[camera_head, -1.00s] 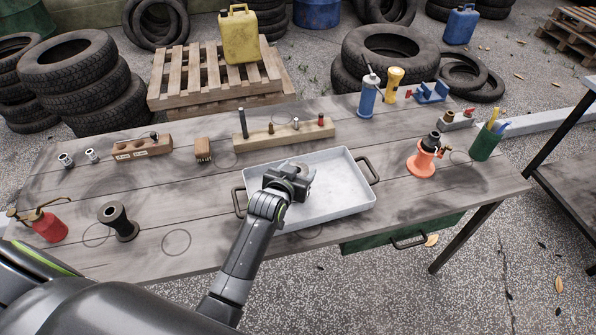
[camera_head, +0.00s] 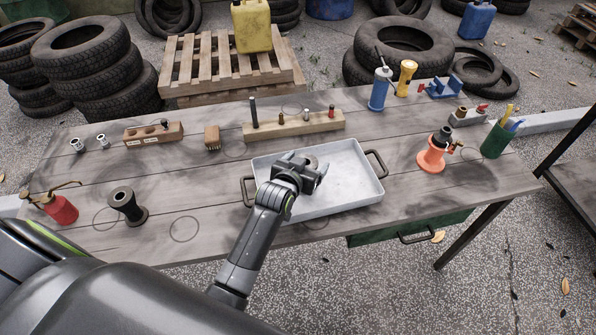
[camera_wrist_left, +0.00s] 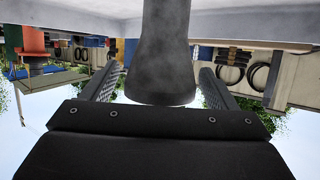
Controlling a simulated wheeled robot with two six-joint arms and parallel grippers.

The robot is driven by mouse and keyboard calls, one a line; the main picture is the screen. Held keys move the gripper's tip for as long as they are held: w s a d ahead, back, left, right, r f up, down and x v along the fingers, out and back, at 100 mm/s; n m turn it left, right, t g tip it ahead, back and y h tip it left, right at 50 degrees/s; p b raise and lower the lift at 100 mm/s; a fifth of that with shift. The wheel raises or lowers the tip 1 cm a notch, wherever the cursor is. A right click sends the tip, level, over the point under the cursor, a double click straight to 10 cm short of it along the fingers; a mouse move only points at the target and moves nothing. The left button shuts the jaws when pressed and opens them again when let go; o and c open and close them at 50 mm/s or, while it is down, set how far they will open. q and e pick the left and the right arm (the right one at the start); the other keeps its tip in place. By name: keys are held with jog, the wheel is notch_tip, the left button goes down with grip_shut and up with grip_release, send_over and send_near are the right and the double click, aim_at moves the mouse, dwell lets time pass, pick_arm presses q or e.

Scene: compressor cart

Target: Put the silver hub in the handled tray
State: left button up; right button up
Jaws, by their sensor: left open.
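The silver hub (camera_head: 309,163) is in the handled tray (camera_head: 345,188), its round top showing just beyond my left gripper (camera_head: 303,168). In the left wrist view the grey hub (camera_wrist_left: 165,55) fills the space between the two fingers of the left gripper (camera_wrist_left: 160,88). The fingers are open on either side of it, with a gap showing at each side. The hub looks upright; its base is out of sight. The light grey tray has dark handles at its left and right ends. My right gripper is not in view.
A black spool (camera_head: 127,207) and red oil can (camera_head: 60,208) stand at the left. A wooden peg block (camera_head: 293,126) lies behind the tray. An orange jack (camera_head: 433,155) and green pen cup (camera_head: 497,140) stand at the right. Bare table lies left of the tray.

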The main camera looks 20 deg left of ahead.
pick_arm(q)
jog(key=v, duration=1.1)
jog(key=shift+s, duration=0.25)
jog(key=shift+r, duration=0.1)
